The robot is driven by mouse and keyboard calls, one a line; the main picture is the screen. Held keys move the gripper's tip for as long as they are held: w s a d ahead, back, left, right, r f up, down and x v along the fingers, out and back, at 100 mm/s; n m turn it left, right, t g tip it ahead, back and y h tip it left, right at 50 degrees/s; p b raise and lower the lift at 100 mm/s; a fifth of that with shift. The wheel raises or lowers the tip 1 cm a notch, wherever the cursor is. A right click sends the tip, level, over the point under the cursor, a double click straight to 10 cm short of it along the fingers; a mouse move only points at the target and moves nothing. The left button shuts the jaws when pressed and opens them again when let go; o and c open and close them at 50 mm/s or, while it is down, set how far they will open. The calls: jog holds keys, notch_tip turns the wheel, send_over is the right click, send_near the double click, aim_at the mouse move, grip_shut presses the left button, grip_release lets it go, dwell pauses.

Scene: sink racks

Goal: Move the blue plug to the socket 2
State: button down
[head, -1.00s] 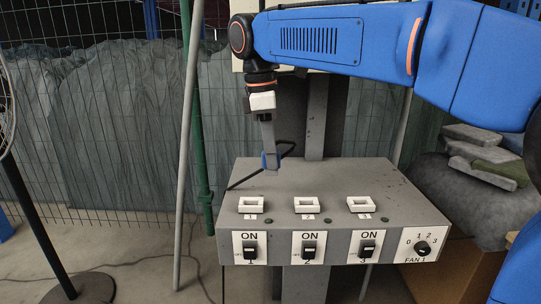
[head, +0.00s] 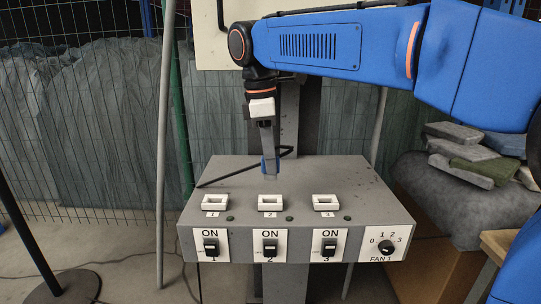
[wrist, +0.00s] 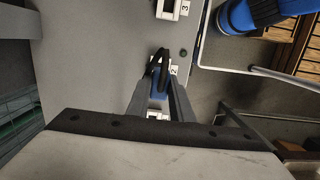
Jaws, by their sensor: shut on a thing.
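The blue plug (head: 264,164) is between the fingers of my gripper (head: 270,168), which is shut on it. The plug is mostly hidden by the fingers, and its black cable runs from it down to the left. It also shows in the wrist view (wrist: 158,103) between the two fingers. The gripper holds it above the grey box, behind socket 2 (head: 270,206) in the head view. Socket 2 is a white rectangular frame with a dark opening, labelled 2. In the wrist view it is mostly hidden beneath the gripper.
Socket 1 (head: 215,206) and socket 3 (head: 324,207) sit on either side on the grey box top (head: 360,190). Switches and a fan knob (head: 387,247) are on the box front. A grey pole (head: 165,150) stands left. Stacked slabs (head: 470,150) lie at the right.

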aim_at(270, 179)
jog(key=shift+f, duration=2.45)
jog(key=shift+f, duration=1.35)
jog(key=c, duration=1.5)
grip_release()
jog(key=r, duration=0.5)
jog(key=a+r, duration=0.1)
jog(key=r, duration=0.5)
jog(key=a+r, duration=0.1)
jog(key=r, duration=0.5)
jog(key=shift+r, duration=0.15)
